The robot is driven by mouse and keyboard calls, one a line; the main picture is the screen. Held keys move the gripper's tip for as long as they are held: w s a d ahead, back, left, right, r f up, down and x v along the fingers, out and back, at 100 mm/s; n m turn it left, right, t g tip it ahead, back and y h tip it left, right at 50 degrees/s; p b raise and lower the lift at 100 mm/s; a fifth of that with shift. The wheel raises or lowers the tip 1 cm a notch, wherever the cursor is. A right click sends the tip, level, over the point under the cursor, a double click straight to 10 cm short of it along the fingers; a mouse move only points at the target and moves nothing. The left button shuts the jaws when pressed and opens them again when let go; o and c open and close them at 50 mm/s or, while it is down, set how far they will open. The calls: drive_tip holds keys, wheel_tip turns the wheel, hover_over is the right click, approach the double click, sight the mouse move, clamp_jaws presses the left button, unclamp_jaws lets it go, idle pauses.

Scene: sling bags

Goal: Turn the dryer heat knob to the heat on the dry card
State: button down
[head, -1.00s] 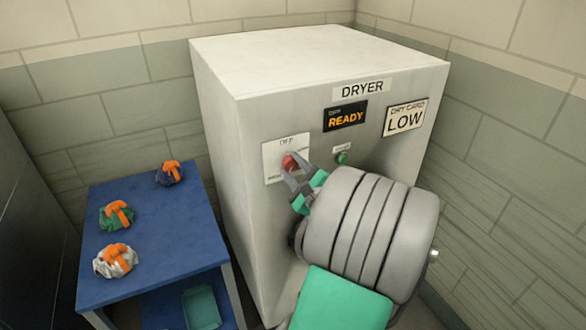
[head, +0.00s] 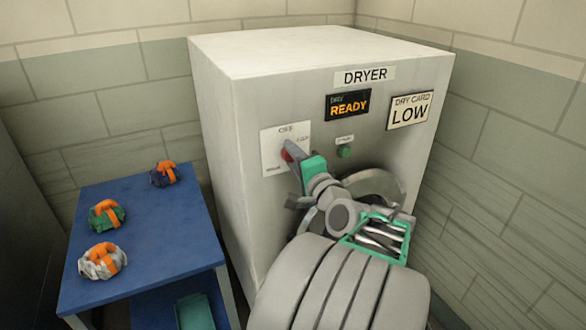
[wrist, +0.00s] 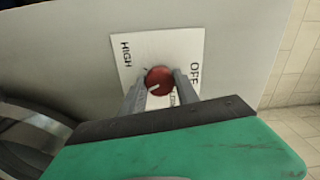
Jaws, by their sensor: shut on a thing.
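The dryer (head: 240,150) has a white dial plate (head: 272,140) with a red heat knob (head: 286,155). In the wrist view the knob (wrist: 160,80) lies between my two fingers, and my gripper (head: 292,152) is shut on it. The white mark on the knob points to the lower left in that view. HIGH is printed at the plate's upper left and OFF at its right. A label at the lower right, seemingly LOW, is partly hidden by a finger. The dry card (head: 410,110) reads LOW.
The display (head: 347,105) reads READY. A green button (head: 344,151) sits right of the knob, close to my arm. A blue table (head: 160,235) at the left holds three bundles with orange straps, with a teal bin (head: 195,312) below. Walls stand behind and at the right.

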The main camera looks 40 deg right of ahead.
drive_tip(key=n+b, duration=0.2)
drive_tip(key=b, duration=0.2)
drive_tip(key=f+n+b, duration=0.1)
drive_tip(key=n+b, duration=0.2)
drive_tip(key=b, duration=0.1)
drive_tip(key=shift+n, duration=0.3)
drive_tip(key=n+b, duration=0.4)
drive_tip(key=b, duration=0.3)
drive_tip(key=n+b, duration=0.4)
drive_tip(key=b, duration=0.1)
drive_tip(key=shift+r, duration=0.1)
drive_tip(key=n+b, duration=0.1)
drive_tip(key=b, duration=0.1)
drive_tip(key=n+b, duration=0.1)
drive_tip(key=n, duration=0.1)
drive_tip(key=shift+r+b, duration=0.25)
drive_tip(key=shift+b, duration=0.1)
drive_tip(key=shift+r+n, duration=0.1)
drive_tip(key=shift+n, duration=0.2)
drive_tip(key=c, duration=0.9)
unclamp_jaws()
